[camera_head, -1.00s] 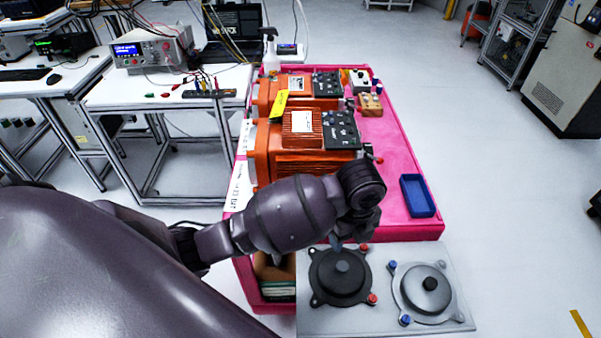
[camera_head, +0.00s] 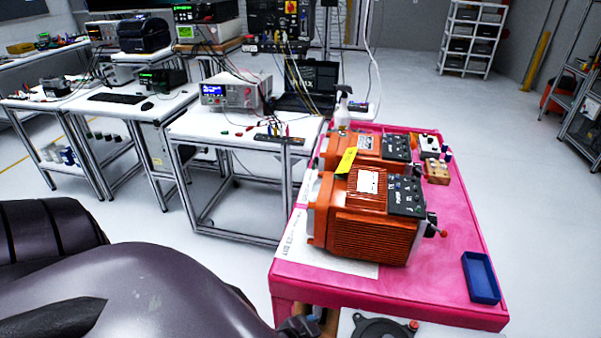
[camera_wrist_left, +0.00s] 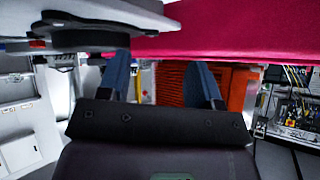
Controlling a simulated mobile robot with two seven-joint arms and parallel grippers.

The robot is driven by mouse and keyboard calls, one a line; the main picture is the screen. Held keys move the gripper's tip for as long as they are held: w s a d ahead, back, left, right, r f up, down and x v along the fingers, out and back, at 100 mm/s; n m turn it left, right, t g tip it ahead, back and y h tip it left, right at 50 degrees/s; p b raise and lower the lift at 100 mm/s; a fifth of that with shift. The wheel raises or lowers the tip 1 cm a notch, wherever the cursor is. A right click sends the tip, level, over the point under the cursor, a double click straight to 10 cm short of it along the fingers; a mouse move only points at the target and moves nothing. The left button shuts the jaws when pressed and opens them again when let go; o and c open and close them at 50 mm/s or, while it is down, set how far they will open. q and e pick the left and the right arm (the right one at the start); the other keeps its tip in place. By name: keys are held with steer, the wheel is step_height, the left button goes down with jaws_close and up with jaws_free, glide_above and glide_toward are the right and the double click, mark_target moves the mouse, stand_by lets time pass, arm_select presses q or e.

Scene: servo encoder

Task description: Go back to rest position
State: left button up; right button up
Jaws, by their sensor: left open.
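My left gripper (camera_wrist_left: 162,82) shows in the left wrist view with its two blue fingertips apart and nothing between them. In the head view, my dark left arm fills the lower left. A small dark part at the bottom edge, by the front of the pink table, may be the end of that arm; its fingers cannot be made out there. My right gripper is in neither view.
A metal bench (camera_head: 215,126) stands left; floor between is clear.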

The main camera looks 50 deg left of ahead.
arm_select(q)
steer(key=s+a+n+t+y, duration=0.1)
steer(key=s+a+n, duration=0.1)
steer(key=s, duration=0.1)
steer(key=shift+a, duration=0.2)
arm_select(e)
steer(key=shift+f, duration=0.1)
arm_select(q)
steer(key=w+f+b, duration=0.1)
steer(key=b, duration=0.1)
steer(key=shift+d+f+b, duration=0.1)
steer(key=shift+b, duration=0.3)
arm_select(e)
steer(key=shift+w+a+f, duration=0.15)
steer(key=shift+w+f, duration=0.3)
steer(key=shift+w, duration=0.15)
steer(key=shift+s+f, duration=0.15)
